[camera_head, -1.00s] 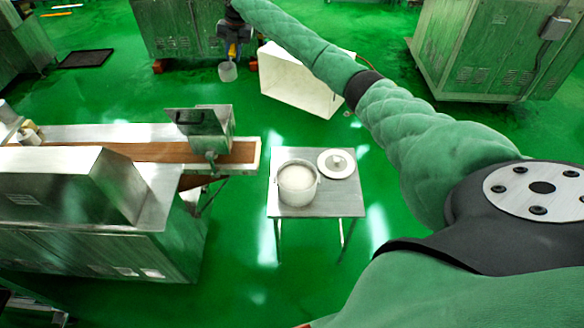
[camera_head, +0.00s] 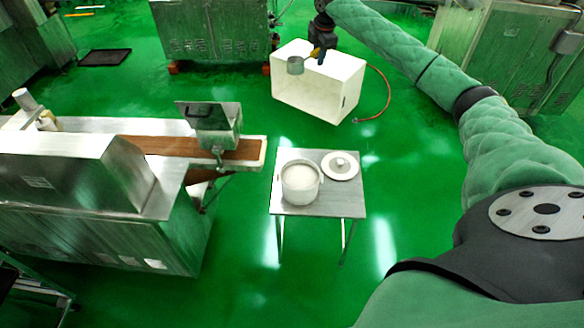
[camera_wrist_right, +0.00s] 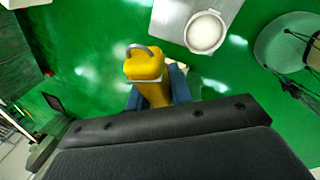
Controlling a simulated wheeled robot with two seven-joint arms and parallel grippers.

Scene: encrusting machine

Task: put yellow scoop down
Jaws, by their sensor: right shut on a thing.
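My right gripper (camera_head: 318,52) is shut on the yellow scoop, whose handle is mostly hidden by the gripper in the head view. The scoop's round metal cup (camera_head: 295,66) shows against the top of the white box (camera_head: 316,92); I cannot tell whether it touches it. In the right wrist view the yellow scoop handle (camera_wrist_right: 147,72) sits between the blue fingers of the right gripper (camera_wrist_right: 158,88). Only a curved grey edge of the cup shows beyond it. My left gripper is not in view.
A small metal table (camera_head: 320,206) holds a pot (camera_head: 299,190) of white contents and a white lid (camera_head: 341,166). A machine with a brown conveyor belt (camera_head: 165,147) stands to the left. A red hose (camera_head: 388,88) lies right of the box. Green floor lies open around the table.

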